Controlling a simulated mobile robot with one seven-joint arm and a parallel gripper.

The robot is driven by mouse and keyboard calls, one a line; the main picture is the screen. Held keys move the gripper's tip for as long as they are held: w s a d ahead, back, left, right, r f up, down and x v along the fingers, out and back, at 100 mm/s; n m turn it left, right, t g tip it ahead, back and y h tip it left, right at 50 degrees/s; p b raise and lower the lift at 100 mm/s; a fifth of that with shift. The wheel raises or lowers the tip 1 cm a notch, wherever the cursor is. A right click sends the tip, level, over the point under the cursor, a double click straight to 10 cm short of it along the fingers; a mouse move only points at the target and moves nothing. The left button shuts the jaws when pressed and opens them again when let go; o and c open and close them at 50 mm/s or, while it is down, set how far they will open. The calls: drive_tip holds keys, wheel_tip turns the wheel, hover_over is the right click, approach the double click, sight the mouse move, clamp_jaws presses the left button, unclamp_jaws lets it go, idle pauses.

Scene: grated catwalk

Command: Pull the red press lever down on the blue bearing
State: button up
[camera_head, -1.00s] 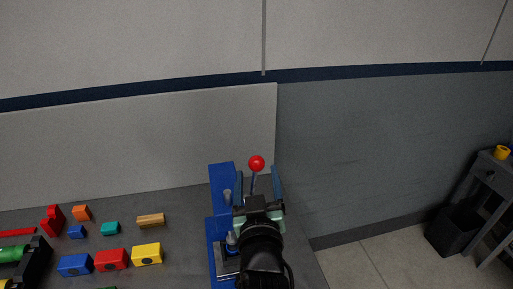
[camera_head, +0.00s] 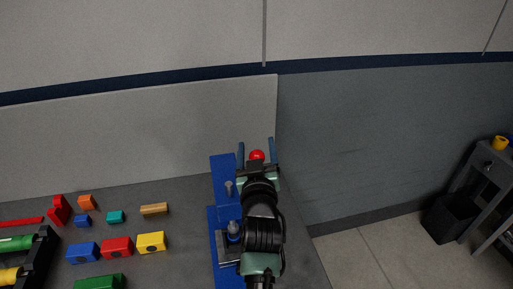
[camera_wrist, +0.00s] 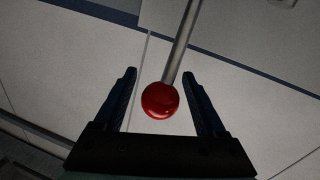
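The press lever has a red ball knob (camera_head: 257,155) at its top; in the wrist view the red knob (camera_wrist: 160,100) sits on a grey rod (camera_wrist: 180,45). My gripper (camera_head: 256,146) is open at the knob, with one dark finger on each side; in the wrist view its fingers (camera_wrist: 160,80) flank the knob with gaps on both sides. The blue press (camera_head: 223,178) stands on the table, partly hidden by my arm.
Several coloured blocks, including a yellow one (camera_head: 151,242) and a red one (camera_head: 117,248), lie on the dark table (camera_head: 180,265) to the left. A dark rack (camera_head: 40,258) is at far left. A wall stands behind. A bin (camera_head: 455,217) stands on the floor at right.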

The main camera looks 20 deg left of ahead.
clamp_jaws()
drive_tip(key=shift+f, duration=0.1)
idle(0.3)
